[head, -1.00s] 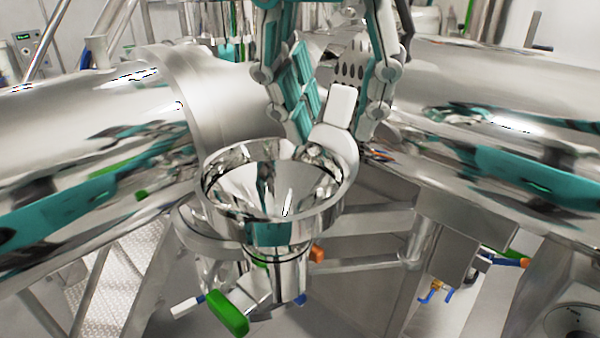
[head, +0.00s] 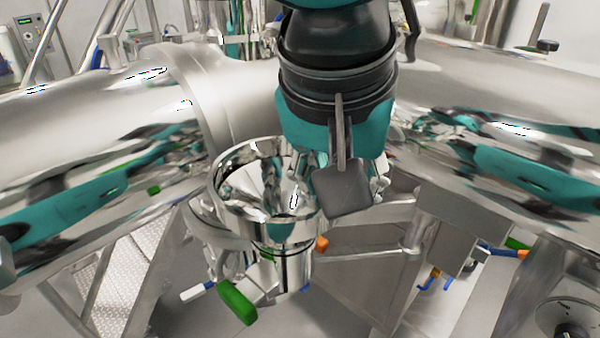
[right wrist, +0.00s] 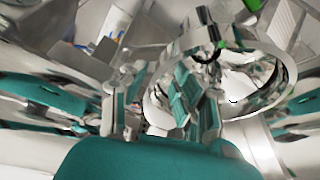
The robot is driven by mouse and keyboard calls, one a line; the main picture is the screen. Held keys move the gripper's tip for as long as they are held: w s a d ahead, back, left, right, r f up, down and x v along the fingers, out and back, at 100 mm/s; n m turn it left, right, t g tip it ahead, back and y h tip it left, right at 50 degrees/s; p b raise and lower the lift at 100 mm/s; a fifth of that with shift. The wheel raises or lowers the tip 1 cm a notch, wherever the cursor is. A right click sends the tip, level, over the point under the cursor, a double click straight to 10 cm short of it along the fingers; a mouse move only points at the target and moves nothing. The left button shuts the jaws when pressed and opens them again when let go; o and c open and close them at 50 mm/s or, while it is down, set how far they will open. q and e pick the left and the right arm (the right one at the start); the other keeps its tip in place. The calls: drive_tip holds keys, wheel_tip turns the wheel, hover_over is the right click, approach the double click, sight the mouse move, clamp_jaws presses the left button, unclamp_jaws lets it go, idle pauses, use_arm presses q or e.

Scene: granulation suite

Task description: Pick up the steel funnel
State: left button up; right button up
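The steel funnel (head: 250,205) is a shiny wide bowl seated upright on a narrower steel outlet, between two big cylinders. Its right rim is hidden behind my right arm in the head view. The funnel's round rim also shows in the right wrist view (right wrist: 288,75). My right gripper (right wrist: 158,112) is at the funnel's near side in that view, its fingers apart. One finger overlaps the bowl and the other is outside the rim. Whether either touches the rim I cannot tell. The fingertips are mostly hidden in the head view. My left gripper is not in view.
Large polished cylinders stand left (head: 100,120) and right (head: 480,110) of the funnel. A green-handled valve (head: 237,303) and an orange knob (head: 321,244) sit below it. A steel box (head: 450,235) is at the lower right.

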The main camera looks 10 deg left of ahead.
clamp_jaws()
drive_tip(key=shift+s+r, duration=0.1)
idle(0.4)
